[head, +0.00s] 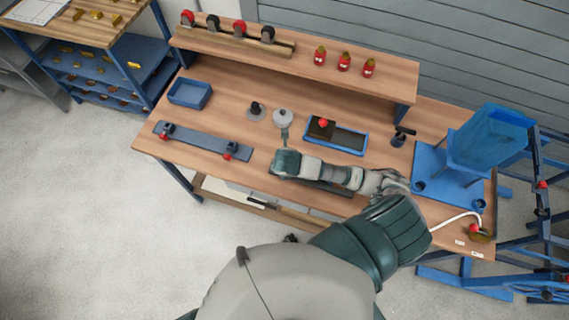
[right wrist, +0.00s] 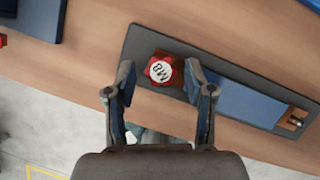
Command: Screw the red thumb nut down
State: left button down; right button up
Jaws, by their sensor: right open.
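The red thumb nut (right wrist: 160,71), with a white top marked M8, sits at the left end of a dark plate (right wrist: 140,45) in the right wrist view. My right gripper (right wrist: 160,66) is open, with one finger on each side of the nut and visible gaps between. I cannot tell whether the fingertips are level with the nut. A blue-grey flat piece (right wrist: 255,103) lies along the plate. In the head view the dark plate (head: 325,187) shows under my right forearm; my wrist hides the nut and fingers. My left gripper is not in view.
A slate plate with red knobs (head: 200,140) lies to the left. Behind are a blue bin (head: 190,93), a blue tray (head: 350,140) and a shelf with red bottles (head: 343,62). A blue fixture (head: 485,140) stands right.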

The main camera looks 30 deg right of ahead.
jog(key=n+y+b, duration=0.1)
jog(key=n+b, duration=0.1)
jog(key=n, duration=0.2)
jog(key=n+y+b, duration=0.2)
jog(key=n+b, duration=0.1)
jog(key=n, duration=0.2)
jog(key=d+n+y+b, duration=0.1)
jog(key=n+y+b, duration=0.1)
jog(key=n, duration=0.3)
jog(key=shift+w+f+g+b, duration=0.3)
jog(key=shift+g+b, duration=0.1)
jog(key=shift+b, duration=0.25)
jog(key=n+g+b, duration=0.1)
jog(key=n, duration=0.2)
jog(key=n+g+y+b, duration=0.1)
jog(key=n, duration=0.2)
jog(key=shift+w+d+n+b, duration=0.1)
jog(key=shift+n+b, duration=0.2)
jog(key=shift+r+n+g+y+b, duration=0.1)
jog(key=shift+n+g+y+b, duration=0.3)
jog(key=shift+n, duration=0.6)
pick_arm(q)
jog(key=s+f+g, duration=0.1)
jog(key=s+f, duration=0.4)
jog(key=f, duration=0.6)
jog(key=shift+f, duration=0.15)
pick_arm(e)
jog(key=shift+d, duration=0.2)
